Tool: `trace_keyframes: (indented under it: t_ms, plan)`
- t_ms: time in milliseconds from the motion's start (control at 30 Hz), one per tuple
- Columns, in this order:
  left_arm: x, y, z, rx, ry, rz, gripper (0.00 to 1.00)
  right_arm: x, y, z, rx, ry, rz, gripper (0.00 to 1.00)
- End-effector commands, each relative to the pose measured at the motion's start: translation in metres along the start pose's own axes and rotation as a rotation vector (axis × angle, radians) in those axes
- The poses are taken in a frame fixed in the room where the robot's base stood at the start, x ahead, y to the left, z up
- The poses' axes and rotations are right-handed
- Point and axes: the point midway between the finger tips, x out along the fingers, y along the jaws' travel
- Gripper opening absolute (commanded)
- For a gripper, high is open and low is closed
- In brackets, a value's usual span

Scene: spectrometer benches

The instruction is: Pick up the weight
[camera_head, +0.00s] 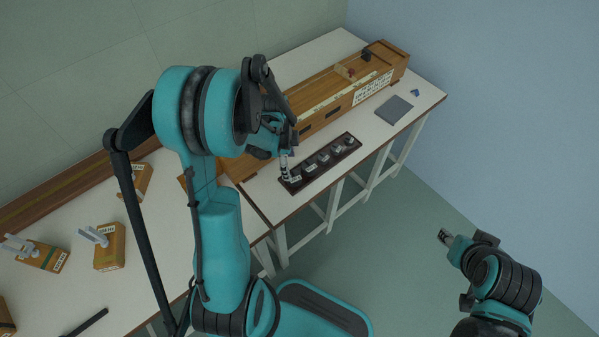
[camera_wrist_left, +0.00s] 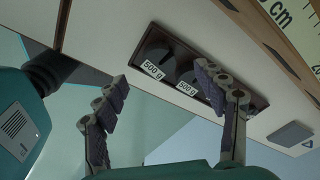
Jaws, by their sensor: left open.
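Several grey weights (camera_head: 323,158) sit in a row in a dark tray (camera_head: 327,168) at the front edge of the far bench. In the left wrist view, two weights, the left one (camera_wrist_left: 158,54) and the one beside it (camera_wrist_left: 187,77), carry "500 g" labels. My left gripper (camera_head: 286,165) is open over the tray's left end; its fingers (camera_wrist_left: 168,95) are spread with nothing between them. One finger overlaps the tray in the wrist view, and I cannot tell if it touches. My right gripper (camera_head: 445,237) hangs over the floor, away from the bench, too small to judge.
A long wooden apparatus with a scale (camera_head: 373,90) lies behind the tray. A grey flat pad (camera_head: 394,109) and a small blue item (camera_head: 415,93) lie to the right. Wooden blocks (camera_head: 109,250) with pale fixtures stand on the near-left bench. Bare bench top lies between tray and pad.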

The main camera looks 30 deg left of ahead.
Motion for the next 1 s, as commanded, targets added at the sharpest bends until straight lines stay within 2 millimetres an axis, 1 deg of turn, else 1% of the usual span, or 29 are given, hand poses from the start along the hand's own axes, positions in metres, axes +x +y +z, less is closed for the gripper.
trace_keyframes:
  t_ms: [33,167,400,500,667,767,800,867,900,933,1000]
  plan:
    - [0.008,0.000,0.000,0.001,0.000,0.000,0.70,0.004,0.000,0.003,0.000,0.000,0.000,0.40]
    - [0.019,0.001,-0.003,0.001,0.000,-0.001,0.70,0.009,0.000,0.006,0.000,0.000,0.000,0.40]
    - [0.055,0.003,-0.007,-0.001,0.000,-0.001,0.70,0.025,0.000,0.018,0.000,0.000,0.000,0.40]
    - [0.060,0.003,-0.007,-0.001,0.000,-0.001,0.70,0.026,0.000,0.018,0.000,0.000,0.000,0.40]
    - [0.058,0.003,-0.007,-0.002,0.000,-0.002,0.70,0.024,0.000,0.017,0.000,0.000,0.000,0.40]
    - [0.058,0.003,-0.007,-0.002,0.000,-0.002,0.47,0.024,0.000,0.017,0.000,0.000,0.000,0.40]
    - [0.058,0.003,-0.007,-0.002,0.000,-0.002,0.36,0.024,0.000,0.017,0.000,0.000,0.000,0.40]
    - [0.058,0.003,-0.007,-0.002,0.000,-0.002,0.20,0.024,0.000,0.017,0.000,0.000,0.000,0.40]
    - [0.058,0.003,-0.007,-0.002,0.000,-0.002,0.10,0.024,0.000,0.017,0.000,0.000,0.000,0.40]
    - [0.058,0.003,-0.007,-0.002,0.000,-0.002,0.02,0.024,0.000,0.017,0.000,0.000,0.000,0.40]
    - [0.058,0.003,-0.007,-0.002,0.000,-0.002,0.00,0.024,0.000,0.017,0.000,0.000,0.000,0.40]
